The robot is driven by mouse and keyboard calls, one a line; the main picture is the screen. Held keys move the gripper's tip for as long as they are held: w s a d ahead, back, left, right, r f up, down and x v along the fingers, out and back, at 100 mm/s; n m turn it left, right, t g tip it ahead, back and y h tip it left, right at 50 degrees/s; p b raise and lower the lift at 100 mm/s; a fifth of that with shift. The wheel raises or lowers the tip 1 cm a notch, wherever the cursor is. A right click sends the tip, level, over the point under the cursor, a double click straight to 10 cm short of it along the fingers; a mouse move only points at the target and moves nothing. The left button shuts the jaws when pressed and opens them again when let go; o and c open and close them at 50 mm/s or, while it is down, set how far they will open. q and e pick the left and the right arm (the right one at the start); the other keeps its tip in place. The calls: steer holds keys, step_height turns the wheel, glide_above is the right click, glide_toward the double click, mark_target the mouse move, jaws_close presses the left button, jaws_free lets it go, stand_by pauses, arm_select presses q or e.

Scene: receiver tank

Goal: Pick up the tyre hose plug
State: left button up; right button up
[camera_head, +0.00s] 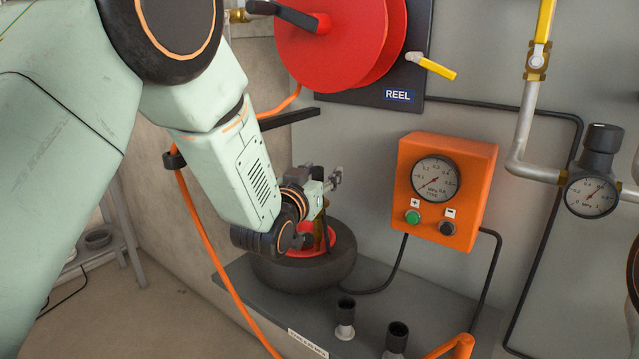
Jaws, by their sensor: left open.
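My left gripper (322,195) is over the black tyre (300,272) with the red rim, on the grey bench. Its jaws are open, but my wrist partly covers them. A small metal fitting (335,178) shows at the jaws, and a brass-coloured piece (326,236) stands in the rim below. I cannot tell which of these, if either, is the tyre hose plug, or whether the gripper touches them. My right gripper is not in view.
Two black-topped fittings, one nearer the tyre (345,315) and one farther right (397,337), stand on the bench. An orange gauge box (447,188) and a red reel (335,45) are on the wall. An orange hose (205,240) hangs down left of the bench.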

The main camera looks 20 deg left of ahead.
mark_target(318, 167)
arm_select(q)
steer(key=shift+s+a, duration=0.1)
steer(key=shift+a, duration=0.3)
steer(key=c, duration=0.4)
steer(key=shift+d, duration=0.35)
steer(key=c, duration=0.5)
jaws_close()
steer(key=shift+a, duration=0.25)
steer(key=shift+d, duration=0.15)
step_height(318, 167, up, 10)
steer(key=shift+p, duration=0.8)
